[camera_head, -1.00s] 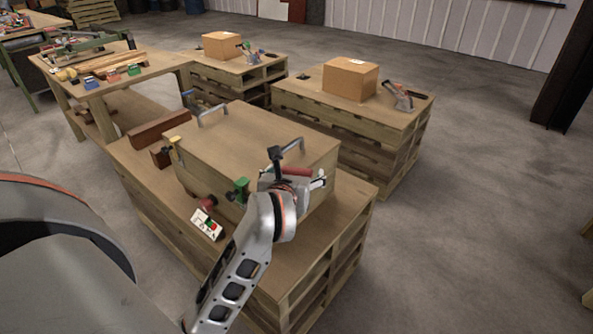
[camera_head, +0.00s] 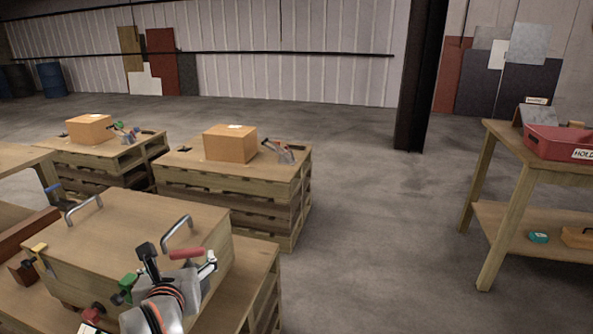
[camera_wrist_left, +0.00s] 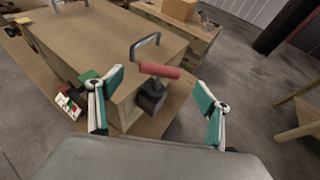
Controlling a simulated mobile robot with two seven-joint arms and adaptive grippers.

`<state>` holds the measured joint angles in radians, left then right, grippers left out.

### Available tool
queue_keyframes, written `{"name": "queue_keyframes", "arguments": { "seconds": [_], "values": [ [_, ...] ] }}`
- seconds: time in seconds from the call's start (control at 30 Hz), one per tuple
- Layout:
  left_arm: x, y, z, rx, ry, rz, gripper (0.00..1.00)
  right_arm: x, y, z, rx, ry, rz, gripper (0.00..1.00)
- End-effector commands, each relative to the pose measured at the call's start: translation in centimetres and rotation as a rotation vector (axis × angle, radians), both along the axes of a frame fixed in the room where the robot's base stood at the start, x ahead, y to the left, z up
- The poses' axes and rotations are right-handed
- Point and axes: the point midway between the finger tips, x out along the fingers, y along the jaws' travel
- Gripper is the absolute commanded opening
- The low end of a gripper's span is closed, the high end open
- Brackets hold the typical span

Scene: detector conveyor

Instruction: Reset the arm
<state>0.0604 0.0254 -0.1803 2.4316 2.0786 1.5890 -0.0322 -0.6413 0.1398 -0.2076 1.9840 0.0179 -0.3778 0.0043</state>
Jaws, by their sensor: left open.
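My left gripper (camera_head: 181,272) is at the near right corner of a wooden box (camera_head: 135,232) with metal handles on its lid. In the left wrist view my left gripper (camera_wrist_left: 157,102) is open, its two teal-padded fingers spread wide. A clamp with a red handle (camera_wrist_left: 160,70) and a dark block (camera_wrist_left: 150,98) shows between the fingers, apart from both. The red handle (camera_head: 186,254) also shows in the head view, partly behind the gripper. I cannot tell how far the fingers are from the box. My right gripper is not in view.
The box stands on a pallet stack (camera_head: 262,262). A green clamp (camera_head: 126,284) sits on its near side. Two cardboard boxes (camera_head: 230,144) (camera_head: 90,129) stand on pallets behind. A workbench (camera_head: 500,215) with a red bin (camera_head: 560,143) is at right. The floor between is clear.

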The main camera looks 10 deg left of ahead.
Motion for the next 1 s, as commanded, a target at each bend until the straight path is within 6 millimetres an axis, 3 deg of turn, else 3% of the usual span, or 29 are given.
{"name": "queue_keyframes", "arguments": {
  "seconds": [0.17,0.27,0.33,0.47,0.57,0.67,0.8,0.9,1.0],
  "values": [
    [-0.9,3.3,1.4,0.235,-0.014,0.069,0.78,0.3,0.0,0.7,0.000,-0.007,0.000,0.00],
    [-2.1,5.4,3.6,0.531,-0.020,0.118,0.78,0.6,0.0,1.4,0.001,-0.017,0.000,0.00],
    [-2.8,5.8,5.4,0.773,-0.015,0.128,0.78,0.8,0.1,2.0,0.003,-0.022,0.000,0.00],
    [-3.6,3.3,7.7,1.238,0.011,0.079,0.78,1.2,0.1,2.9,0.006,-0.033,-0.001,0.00],
    [-3.7,-0.7,7.5,1.592,0.044,-0.021,0.78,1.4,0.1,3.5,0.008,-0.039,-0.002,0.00],
    [-3.9,-5.7,4.7,1.943,0.084,-0.177,0.78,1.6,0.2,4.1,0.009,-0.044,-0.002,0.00],
    [-5.2,-11.9,-2.6,2.378,0.143,-0.466,0.78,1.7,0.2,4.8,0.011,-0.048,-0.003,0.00],
    [-7.1,-14.6,-8.7,2.620,0.181,-0.688,0.78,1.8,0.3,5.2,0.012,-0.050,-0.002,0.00],
    [-9.8,-15.9,-14.8,2.823,0.216,-0.923,0.78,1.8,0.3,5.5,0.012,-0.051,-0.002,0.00]
  ]
}}
